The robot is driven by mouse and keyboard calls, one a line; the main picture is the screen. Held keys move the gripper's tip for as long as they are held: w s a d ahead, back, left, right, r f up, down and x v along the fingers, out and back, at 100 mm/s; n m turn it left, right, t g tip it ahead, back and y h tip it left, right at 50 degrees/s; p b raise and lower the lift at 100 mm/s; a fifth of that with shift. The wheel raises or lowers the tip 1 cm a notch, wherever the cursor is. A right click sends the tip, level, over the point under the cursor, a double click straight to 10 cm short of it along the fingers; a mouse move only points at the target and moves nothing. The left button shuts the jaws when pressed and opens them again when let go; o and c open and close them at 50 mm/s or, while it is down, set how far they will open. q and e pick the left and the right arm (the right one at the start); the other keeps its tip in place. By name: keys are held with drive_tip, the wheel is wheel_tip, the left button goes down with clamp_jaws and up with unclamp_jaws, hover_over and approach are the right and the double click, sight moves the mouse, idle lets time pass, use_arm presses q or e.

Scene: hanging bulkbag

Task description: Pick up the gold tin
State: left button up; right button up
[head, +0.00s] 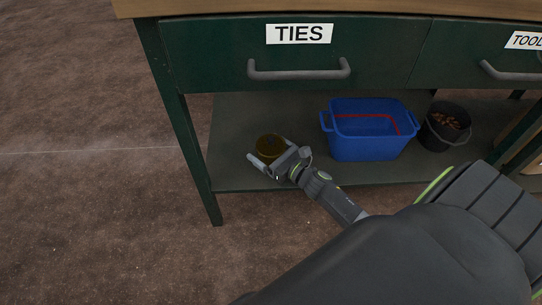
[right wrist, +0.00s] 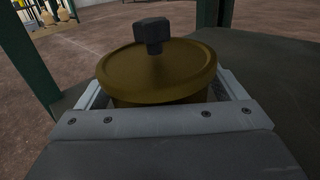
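The gold tin (head: 269,148) stands on the lower shelf, near its left end. In the right wrist view the tin (right wrist: 160,72) shows a round lid with a black knob on top. My right gripper (head: 270,157) is low at the shelf, with its fingers on either side of the tin. In the right wrist view the fingers look spread, with a narrow gap beside the tin body. The lid hides part of the fingertips, so contact there is hard to see. My left gripper is not in view.
A blue tub (head: 366,145) and a dark bucket (head: 437,135) with brownish contents stand right of the tin on the shelf (head: 232,118). Green drawers, one labelled TIES (head: 299,34), hang above. A green table leg (head: 187,140) stands left of the tin.

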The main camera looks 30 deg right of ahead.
drive_tip(key=c, duration=1.7)
drive_tip(key=shift+r, duration=0.15)
